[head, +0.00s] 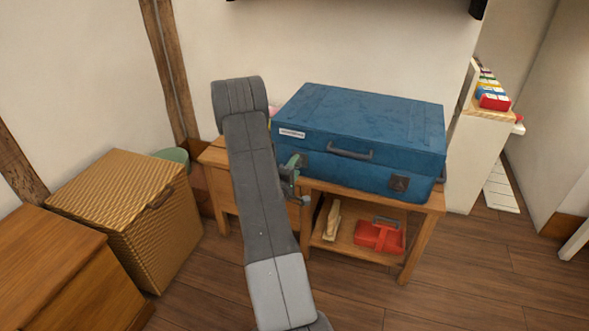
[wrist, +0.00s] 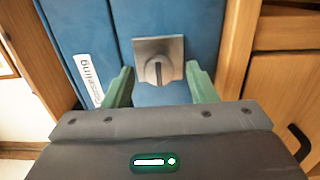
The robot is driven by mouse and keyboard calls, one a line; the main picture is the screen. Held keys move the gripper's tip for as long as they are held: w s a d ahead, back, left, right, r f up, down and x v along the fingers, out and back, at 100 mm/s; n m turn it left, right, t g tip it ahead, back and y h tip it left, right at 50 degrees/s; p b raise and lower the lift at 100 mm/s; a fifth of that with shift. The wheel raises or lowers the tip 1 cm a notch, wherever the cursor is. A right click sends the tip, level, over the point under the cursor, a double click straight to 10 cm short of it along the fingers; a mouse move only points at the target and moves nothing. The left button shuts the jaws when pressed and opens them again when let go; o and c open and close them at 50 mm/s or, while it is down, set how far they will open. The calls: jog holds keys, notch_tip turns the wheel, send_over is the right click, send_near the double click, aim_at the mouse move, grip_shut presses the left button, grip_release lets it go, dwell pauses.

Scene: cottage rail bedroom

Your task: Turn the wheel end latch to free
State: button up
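The blue case (head: 360,115) lies closed on a wooden bench. A square grey metal latch (wrist: 172,46) with a round turn knob (wrist: 157,70) is on the case (wrist: 90,25), beside a white label. The knob's grip bar runs roughly up and down in the wrist view. My gripper (wrist: 160,68) is open, its two green fingers apart on either side of the latch, not visibly touching the knob. In the head view my gripper (head: 292,167) is at the case's front left, partly hidden by my arm.
The bench (head: 425,203) has a lower shelf with a red dustpan (head: 378,238) and a brush (head: 332,220). A wicker hamper (head: 130,205) and a wooden chest (head: 60,270) stand left. Floor right of the bench is clear.

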jog(key=shift+s, duration=0.1)
jog(key=p+v, duration=0.1)
jog(key=v, duration=1.2)
jog(key=shift+s+p, duration=0.35)
jog(key=shift+p, duration=0.05)
jog(key=shift+w+a, duration=0.1)
jog(key=shift+a, duration=0.05)
jog(key=b+x, duration=0.1)
jog(key=x, duration=1.2)
jog(key=shift+w+b, duration=0.35)
jog(key=shift+b, duration=0.05)
jog(key=shift+s, duration=0.1)
